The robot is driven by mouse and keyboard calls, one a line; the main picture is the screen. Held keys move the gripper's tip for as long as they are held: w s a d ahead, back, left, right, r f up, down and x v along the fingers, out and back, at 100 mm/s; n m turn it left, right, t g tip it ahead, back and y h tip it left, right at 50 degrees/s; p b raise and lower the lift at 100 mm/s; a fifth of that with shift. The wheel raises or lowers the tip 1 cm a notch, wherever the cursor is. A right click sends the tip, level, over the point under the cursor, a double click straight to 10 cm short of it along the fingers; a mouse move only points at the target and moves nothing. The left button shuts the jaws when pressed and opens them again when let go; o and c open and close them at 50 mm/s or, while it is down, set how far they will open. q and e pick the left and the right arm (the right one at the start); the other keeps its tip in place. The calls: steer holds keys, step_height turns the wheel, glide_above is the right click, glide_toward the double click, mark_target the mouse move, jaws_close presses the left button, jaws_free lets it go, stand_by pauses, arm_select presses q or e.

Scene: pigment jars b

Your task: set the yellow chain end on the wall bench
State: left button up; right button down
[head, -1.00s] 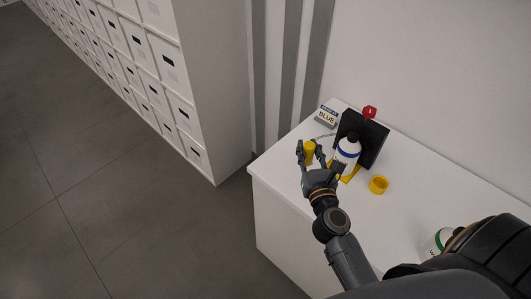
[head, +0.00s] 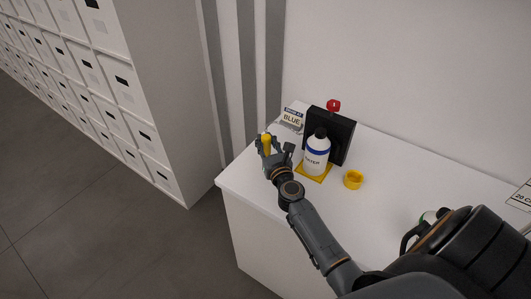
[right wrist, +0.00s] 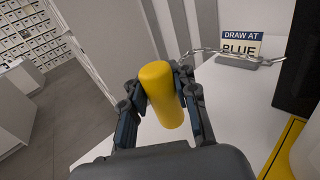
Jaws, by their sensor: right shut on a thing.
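My right gripper (head: 267,147) is shut on the yellow chain end (head: 266,142), a smooth yellow cylinder. In the right wrist view the chain end (right wrist: 161,95) stands tilted between the two fingers of the gripper (right wrist: 163,95). The silver chain (right wrist: 213,52) runs from behind it to the right, past the sign. The gripper is near the left end of the white wall bench (head: 245,205); I cannot tell whether the chain end touches the top. My left gripper is not in view.
A white bottle with a blue band (head: 316,158) stands on a yellow plate (head: 312,177) before a black stand (head: 341,130). A "BLUE" sign (head: 292,118) is behind the gripper. A yellow ring-like cup (head: 354,180) sits to the right. Bench space in front is clear.

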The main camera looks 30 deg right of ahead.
mark_target(268, 153)
steer(key=shift+w+f+b, duration=0.15)
steer(key=shift+f+b, duration=0.95)
steer(key=shift+f, duration=0.6)
steer(key=shift+f, duration=0.2)
steer(key=c, duration=1)
jaws_free()
steer(key=shift+c, duration=0.2)
steer(key=shift+r, duration=0.15)
